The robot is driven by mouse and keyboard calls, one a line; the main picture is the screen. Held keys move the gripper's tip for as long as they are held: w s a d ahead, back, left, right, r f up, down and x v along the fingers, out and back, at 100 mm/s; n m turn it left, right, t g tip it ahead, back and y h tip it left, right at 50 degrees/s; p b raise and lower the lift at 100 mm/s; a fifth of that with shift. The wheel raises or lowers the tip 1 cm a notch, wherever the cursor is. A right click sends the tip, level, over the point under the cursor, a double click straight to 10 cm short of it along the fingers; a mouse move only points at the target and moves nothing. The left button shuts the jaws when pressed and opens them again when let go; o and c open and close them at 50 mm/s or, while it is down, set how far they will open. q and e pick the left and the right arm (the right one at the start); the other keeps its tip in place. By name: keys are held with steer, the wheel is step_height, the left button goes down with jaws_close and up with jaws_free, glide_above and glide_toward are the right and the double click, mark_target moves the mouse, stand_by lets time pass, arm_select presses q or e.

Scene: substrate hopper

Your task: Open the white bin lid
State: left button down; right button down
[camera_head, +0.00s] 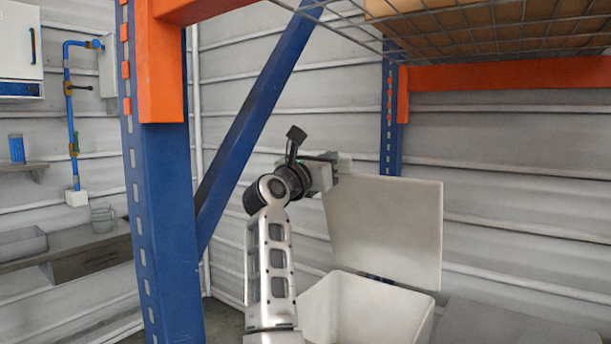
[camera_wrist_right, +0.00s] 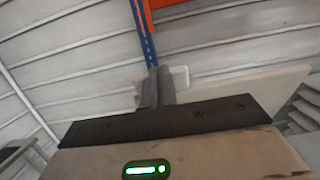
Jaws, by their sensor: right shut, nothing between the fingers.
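The white bin (camera_head: 352,312) stands low in the middle of the head view. Its white lid (camera_head: 392,228) is raised and stands nearly upright at the bin's back edge. My right gripper (camera_head: 330,172) is at the lid's upper left corner, shut with nothing between its fingers. In the right wrist view the closed fingers (camera_wrist_right: 155,90) point at the wall, and the pale lid (camera_wrist_right: 240,88) shows behind and beside them. I cannot tell whether the fingers touch the lid. My left gripper is not in view.
A blue rack post (camera_head: 160,220) with orange beams stands close on the left. A wire shelf with a cardboard box (camera_head: 450,25) hangs above the bin. A grey surface (camera_head: 510,328) lies right of the bin. A shelf (camera_head: 80,245) is at far left.

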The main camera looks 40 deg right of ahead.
arm_select(q)
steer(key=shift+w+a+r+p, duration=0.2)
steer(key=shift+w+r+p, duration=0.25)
steer(key=shift+p, duration=0.3)
arm_select(e)
steer(key=x, duration=1)
steer(key=shift+r, duration=0.35)
steer(key=b+v, duration=0.1)
steer(key=v, duration=0.1)
steer(key=r+b+v, duration=0.1)
steer(key=v, duration=0.1)
steer(key=shift+a+f, duration=0.1)
steer(key=shift+a, duration=0.35)
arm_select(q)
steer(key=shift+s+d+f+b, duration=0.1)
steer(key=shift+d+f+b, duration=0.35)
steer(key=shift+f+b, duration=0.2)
arm_select(e)
steer(key=s+a+r, duration=0.1)
steer(key=a+r, duration=0.4)
steer(key=a, duration=0.1)
steer(key=shift+s+a+r, duration=0.15)
steer(key=shift+a+r, duration=0.25)
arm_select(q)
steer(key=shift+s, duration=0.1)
arm_select(e)
steer(key=shift+s+f, duration=0.1)
